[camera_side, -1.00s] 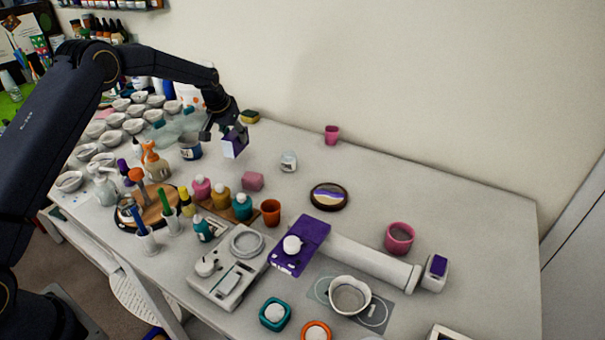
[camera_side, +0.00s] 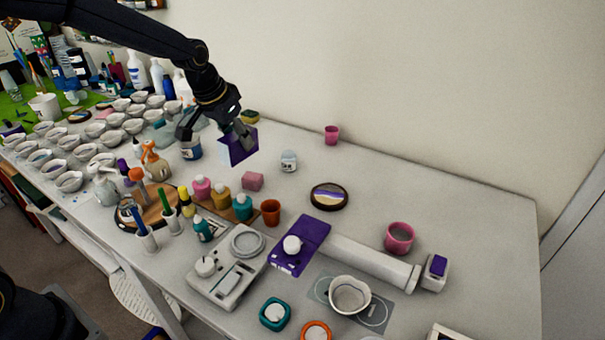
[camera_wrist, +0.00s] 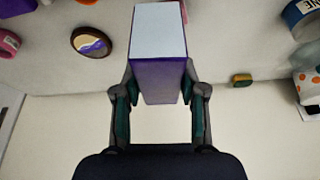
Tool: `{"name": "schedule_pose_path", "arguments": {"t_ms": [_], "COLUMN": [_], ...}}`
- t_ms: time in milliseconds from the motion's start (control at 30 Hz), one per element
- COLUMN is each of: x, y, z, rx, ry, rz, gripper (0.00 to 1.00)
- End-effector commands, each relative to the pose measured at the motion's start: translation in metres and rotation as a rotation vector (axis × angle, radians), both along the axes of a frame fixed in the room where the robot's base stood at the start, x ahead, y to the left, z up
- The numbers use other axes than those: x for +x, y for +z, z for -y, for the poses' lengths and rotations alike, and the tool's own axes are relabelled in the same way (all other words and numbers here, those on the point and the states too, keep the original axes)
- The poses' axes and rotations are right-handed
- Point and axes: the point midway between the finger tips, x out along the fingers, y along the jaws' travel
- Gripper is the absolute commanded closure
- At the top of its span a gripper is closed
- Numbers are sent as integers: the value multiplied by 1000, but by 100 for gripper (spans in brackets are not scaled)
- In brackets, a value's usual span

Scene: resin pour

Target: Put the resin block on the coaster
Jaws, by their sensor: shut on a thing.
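My gripper (camera_side: 222,130) is shut on the resin block (camera_side: 239,149), a box with dark purple sides and a pale face. It holds the block in the air above the back left part of the table. The coaster (camera_side: 329,196), round with a dark rim and purple, white and tan bands, lies flat on the table to the right of the block. It also shows at the upper left of the wrist view (camera_wrist: 91,42).
Near the coaster are a small jar (camera_side: 289,161), a pink block (camera_side: 252,181), an orange cup (camera_side: 270,212) and a pink cup (camera_side: 399,238). A purple book-like item (camera_side: 300,246) lies in front. The table around the coaster's right is clear.

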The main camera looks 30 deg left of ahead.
Motion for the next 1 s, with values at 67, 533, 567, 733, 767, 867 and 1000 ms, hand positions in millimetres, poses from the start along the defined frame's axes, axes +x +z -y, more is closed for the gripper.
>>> {"name": "schedule_pose_path", "arguments": {"t_ms": [67, 533, 567, 733, 767, 867, 1000], "x": [-3, -3, 4, 49, 57, 77, 96], "y": [4, 0, -3, -24, -28, -47, -71], "z": [43, 151, 153, 164, 166, 171, 176], "rx": [-1, -6, -6, -6, -6, -6, -6], "ry": [-94, -310, -310, -309, -309, -308, -308], "rz": [5, 12, 12, 12, 12, 10, 13], "gripper": [100, 100, 100, 100, 100, 100, 100]}}
